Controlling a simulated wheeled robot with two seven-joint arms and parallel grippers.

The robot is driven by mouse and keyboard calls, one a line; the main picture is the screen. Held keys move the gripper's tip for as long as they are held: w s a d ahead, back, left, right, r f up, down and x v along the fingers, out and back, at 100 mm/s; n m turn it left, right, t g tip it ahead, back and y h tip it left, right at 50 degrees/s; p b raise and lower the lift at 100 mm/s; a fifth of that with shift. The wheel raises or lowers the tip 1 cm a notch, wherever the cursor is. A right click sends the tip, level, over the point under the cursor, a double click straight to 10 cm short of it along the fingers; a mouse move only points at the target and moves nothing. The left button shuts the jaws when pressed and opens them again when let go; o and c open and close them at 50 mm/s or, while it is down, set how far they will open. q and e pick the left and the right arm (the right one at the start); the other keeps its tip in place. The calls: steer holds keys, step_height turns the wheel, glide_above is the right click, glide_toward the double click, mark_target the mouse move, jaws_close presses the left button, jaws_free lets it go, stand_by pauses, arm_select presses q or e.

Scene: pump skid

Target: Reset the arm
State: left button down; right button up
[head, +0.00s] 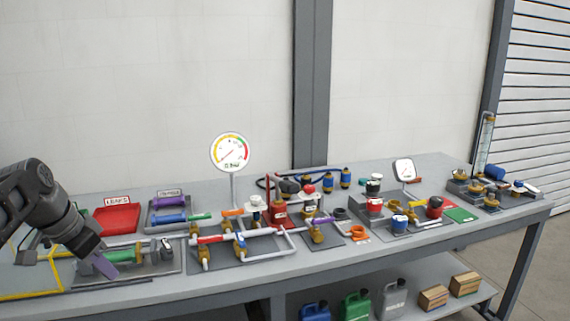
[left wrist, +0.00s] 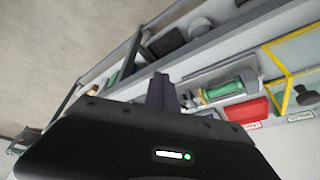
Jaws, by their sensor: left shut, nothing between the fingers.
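My left arm comes in from the left of the head view. Its dark gripper (head: 106,267) points down over the left end of the bench, in front of a tray (head: 170,268) with a green cylinder (head: 122,256). In the left wrist view the gripper's fingers (left wrist: 162,92) are together, with nothing between them. The green cylinder (left wrist: 228,89) shows beyond the fingers there. Whether the fingertips touch the tray is hard to tell. My right gripper is in neither view.
The grey bench (head: 400,245) carries a red tray (head: 117,218), a tray with a purple and a blue cylinder (head: 170,218), a round gauge (head: 230,152) on a post and a pipe assembly (head: 240,243). Jugs and boxes (head: 433,297) stand on the shelf below.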

arm_select(q)
steer(key=w+d+f+n+t, duration=0.3)
steer(key=w+d+f+n, duration=0.15)
steer(key=w+f, duration=0.65)
steer(key=s+d+f+n+p, duration=0.1)
steer(key=s+d+f, duration=0.1)
steer(key=d+f, duration=0.5)
steer(key=s+d+f+n, duration=0.1)
steer(key=d+f, duration=0.3)
steer(key=f, duration=0.7)
steer(key=s+d+f+g+h, duration=0.1)
steer(key=s+d+f+g, duration=0.2)
steer(key=s+d+f, duration=0.9)
steer(key=s+d+f+g, duration=0.1)
steer(key=s+d+f, duration=0.2)
steer(key=s, duration=0.6)
steer(key=s+d+f+g+h+p, duration=0.1)
steer(key=s+d+f+g, duration=0.1)
steer(key=s, duration=0.8)
steer(key=shift+d+f+g+h+p, duration=0.3)
steer(key=shift+d+f, duration=0.35)
steer(key=shift+d, duration=0.25)
steer(key=c, duration=2.1)
jaws_free()
